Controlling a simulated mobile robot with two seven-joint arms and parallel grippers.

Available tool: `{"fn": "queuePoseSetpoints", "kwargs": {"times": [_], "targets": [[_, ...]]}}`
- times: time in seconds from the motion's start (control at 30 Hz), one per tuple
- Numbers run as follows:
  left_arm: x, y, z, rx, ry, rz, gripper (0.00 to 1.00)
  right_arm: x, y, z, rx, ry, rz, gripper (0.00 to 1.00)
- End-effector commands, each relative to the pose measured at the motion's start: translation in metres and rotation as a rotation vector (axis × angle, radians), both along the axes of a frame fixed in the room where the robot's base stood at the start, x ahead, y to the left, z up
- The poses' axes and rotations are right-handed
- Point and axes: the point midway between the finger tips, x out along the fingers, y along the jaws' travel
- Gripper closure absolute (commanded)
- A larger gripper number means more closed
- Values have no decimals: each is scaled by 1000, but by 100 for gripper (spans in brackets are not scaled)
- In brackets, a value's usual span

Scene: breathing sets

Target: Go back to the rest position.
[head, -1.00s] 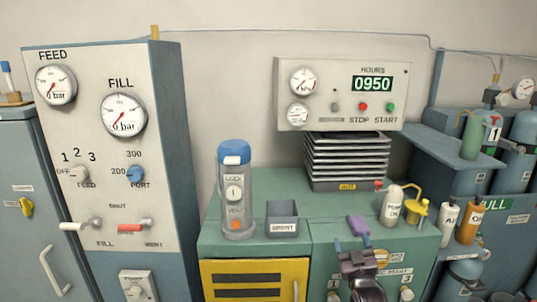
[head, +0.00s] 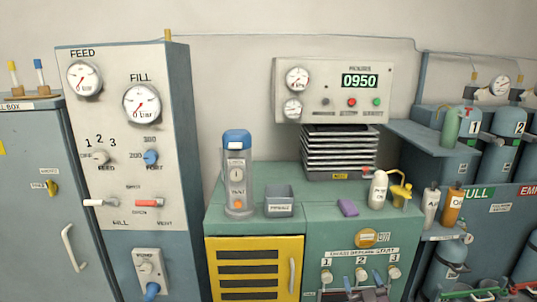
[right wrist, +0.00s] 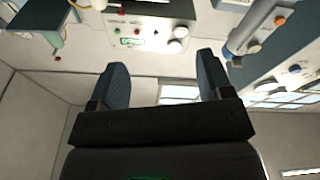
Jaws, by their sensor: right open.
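My right gripper (head: 363,281) is at the bottom edge of the head view, in front of the green cabinet with the numbered knobs. Its two blue-grey fingertips are apart, and most of the hand is cut off by the frame. In the right wrist view my right gripper (right wrist: 160,78) is open, with nothing between its fingers. That view is upside down, with the hours panel (right wrist: 150,25) beyond the fingers. My left gripper is not in view.
The green cabinet (head: 325,225) bears a purple block (head: 348,208), a grey bin (head: 279,203), a blue-capped cylinder (head: 238,175) and a white bottle (head: 378,190). The gauge panel (head: 125,185) stands left. Gas bottles (head: 497,150) stand right.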

Motion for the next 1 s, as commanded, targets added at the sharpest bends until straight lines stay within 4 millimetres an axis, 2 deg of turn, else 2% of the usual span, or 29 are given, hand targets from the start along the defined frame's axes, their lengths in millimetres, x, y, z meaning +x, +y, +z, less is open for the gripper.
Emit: {"fn": "queuePoseSetpoints", "kwargs": {"times": [0.03, 0.17, 0.3, 0.5, 0.7, 0.8, 1.0], "targets": [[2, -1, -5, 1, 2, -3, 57, -15, -4, -22, -3, 37, -1, 27], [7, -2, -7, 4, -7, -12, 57, -55, -12, -61, -5, 130, 0, 27], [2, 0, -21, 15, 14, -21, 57, -115, -19, -108, -4, 263, 1, 27], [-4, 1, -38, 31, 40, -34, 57, -209, -24, -153, 5, 461, 0, 27], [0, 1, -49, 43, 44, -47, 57, -297, -22, -173, 24, 653, -6, 27], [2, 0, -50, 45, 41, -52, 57, -328, -21, -173, 36, 723, -10, 27], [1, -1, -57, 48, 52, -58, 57, -373, -17, -169, 53, 829, -19, 27]]}}
